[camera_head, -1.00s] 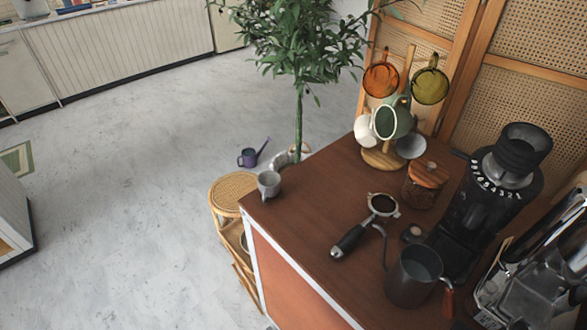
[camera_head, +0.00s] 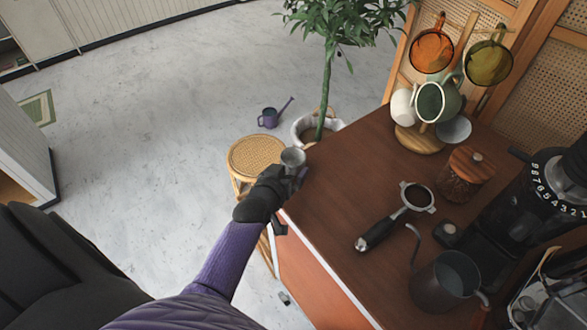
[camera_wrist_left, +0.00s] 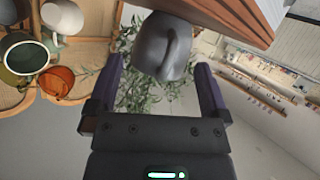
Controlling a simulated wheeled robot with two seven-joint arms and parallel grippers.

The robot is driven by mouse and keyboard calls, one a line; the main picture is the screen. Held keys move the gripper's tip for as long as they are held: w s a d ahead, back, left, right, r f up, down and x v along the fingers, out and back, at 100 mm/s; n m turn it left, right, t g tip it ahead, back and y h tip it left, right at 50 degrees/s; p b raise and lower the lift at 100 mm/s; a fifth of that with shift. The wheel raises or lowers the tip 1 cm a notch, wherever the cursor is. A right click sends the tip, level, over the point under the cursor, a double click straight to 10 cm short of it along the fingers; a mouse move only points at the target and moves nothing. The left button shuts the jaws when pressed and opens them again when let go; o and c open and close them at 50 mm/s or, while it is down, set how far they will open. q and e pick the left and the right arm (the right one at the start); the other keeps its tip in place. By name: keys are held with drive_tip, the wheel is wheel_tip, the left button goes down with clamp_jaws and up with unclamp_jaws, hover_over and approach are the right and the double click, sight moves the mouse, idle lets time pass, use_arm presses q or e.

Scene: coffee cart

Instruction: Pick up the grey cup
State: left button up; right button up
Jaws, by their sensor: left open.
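The small grey cup (camera_head: 292,158) stands upright at the far left corner of the brown cart top (camera_head: 340,220). My left gripper (camera_head: 290,178) is right at the cup, on its near side, and partly covers it in the head view. In the left wrist view the cup (camera_wrist_left: 163,48) appears upside down, with its handle towards the camera. It lies between the tips of my two open purple fingers (camera_wrist_left: 164,75), with a gap visible on each side. My right gripper is not in view.
A portafilter (camera_head: 400,215), a metal pitcher (camera_head: 450,280), a glass jar (camera_head: 466,175) and a black grinder (camera_head: 530,205) stand on the cart. A mug rack (camera_head: 418,138) is behind. A rattan stool (camera_head: 256,156) and potted plant stand beyond the corner.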

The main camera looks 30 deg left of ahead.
use_arm(q)
clamp_jaws()
idle(0.4)
drive_tip(key=shift+s, duration=0.1)
idle(0.9)
